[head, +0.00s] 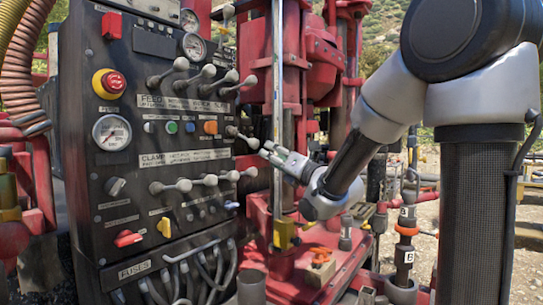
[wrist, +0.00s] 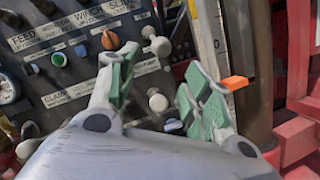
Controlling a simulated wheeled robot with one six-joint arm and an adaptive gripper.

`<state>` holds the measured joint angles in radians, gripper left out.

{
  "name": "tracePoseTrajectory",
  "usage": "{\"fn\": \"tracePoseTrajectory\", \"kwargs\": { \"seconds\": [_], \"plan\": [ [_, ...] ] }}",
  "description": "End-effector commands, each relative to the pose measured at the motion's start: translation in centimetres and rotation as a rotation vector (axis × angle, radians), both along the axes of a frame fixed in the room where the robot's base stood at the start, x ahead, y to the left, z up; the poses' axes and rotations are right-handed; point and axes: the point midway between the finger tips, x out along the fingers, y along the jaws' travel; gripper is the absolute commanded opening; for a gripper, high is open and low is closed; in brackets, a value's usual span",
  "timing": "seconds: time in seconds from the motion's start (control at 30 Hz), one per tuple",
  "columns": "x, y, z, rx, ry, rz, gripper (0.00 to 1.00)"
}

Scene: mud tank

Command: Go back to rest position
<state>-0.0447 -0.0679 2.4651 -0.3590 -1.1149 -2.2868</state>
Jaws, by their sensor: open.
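My gripper (head: 268,150) is in front of the right side of the black control panel (head: 115,185), with its fingers pointing left toward the levers. In the wrist view its two green-padded fingers (wrist: 160,88) are spread apart, with nothing held between them. A lever with a pale round knob (wrist: 160,46) shows beyond the fingers. Another pale knob (wrist: 158,102) appears between the fingers in the picture; I cannot tell whether they touch it. My arm reaches in from the right of the head view.
The panel carries a red emergency button (head: 109,84), gauges, several levers, an orange knob (head: 210,127) and a yellow knob (head: 164,227). A vertical steel post (head: 277,90) and red machinery stand close behind my gripper. Cables hang below the panel. Open gravel lies far right.

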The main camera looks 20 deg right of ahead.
Motion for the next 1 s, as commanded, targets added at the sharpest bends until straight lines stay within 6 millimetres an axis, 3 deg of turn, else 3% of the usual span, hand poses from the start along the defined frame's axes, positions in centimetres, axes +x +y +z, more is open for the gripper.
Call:
{"fn": "tracePoseTrajectory", "kwargs": {
  "seconds": [0.27,0.4,0.47,0.53,0.63,0.77,0.9,1.0],
  "plan": [
    [0.0,0.0,0.0,0.001,0.0,0.0,0.5],
    [0.2,-0.1,-0.4,0.08,0.051,0.018,0.5],
    [0.6,-0.4,-1.8,0.166,0.149,0.022,0.5],
    [1.1,-1.2,-4.9,0.315,0.329,-0.004,0.5],
    [0.7,-3.3,-11.1,0.6,0.646,-0.124,0.5],
    [-3.3,-6.5,-17.2,1.031,0.968,-0.396,0.5],
    [-11.0,-9.3,-20.9,1.499,1.146,-0.781,0.5],
    [-17.4,-10.3,-22.0,1.798,1.164,-1.07,0.5]
  ]
}}
